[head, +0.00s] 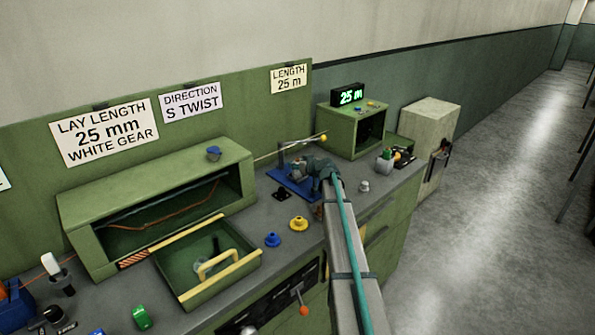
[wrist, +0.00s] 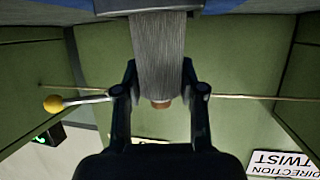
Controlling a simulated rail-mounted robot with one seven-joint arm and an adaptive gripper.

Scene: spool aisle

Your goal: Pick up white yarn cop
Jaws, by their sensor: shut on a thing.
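The white yarn cop (wrist: 160,50) looks greyish in shade in the wrist view, with fine wound ridges and a brown tip at its lower end. My gripper (wrist: 160,88) is shut on it, one finger on each side near the tip. The cop's other end runs up to the frame's top edge, in front of a grey and blue part. In the head view my gripper (head: 318,168) is over the bench by a blue stand (head: 290,186). I cannot make out the cop there.
A thin rod with a yellow ball (wrist: 53,103) passes close to my gripper. A green box with a lit display (head: 348,95) stands behind it to the right.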

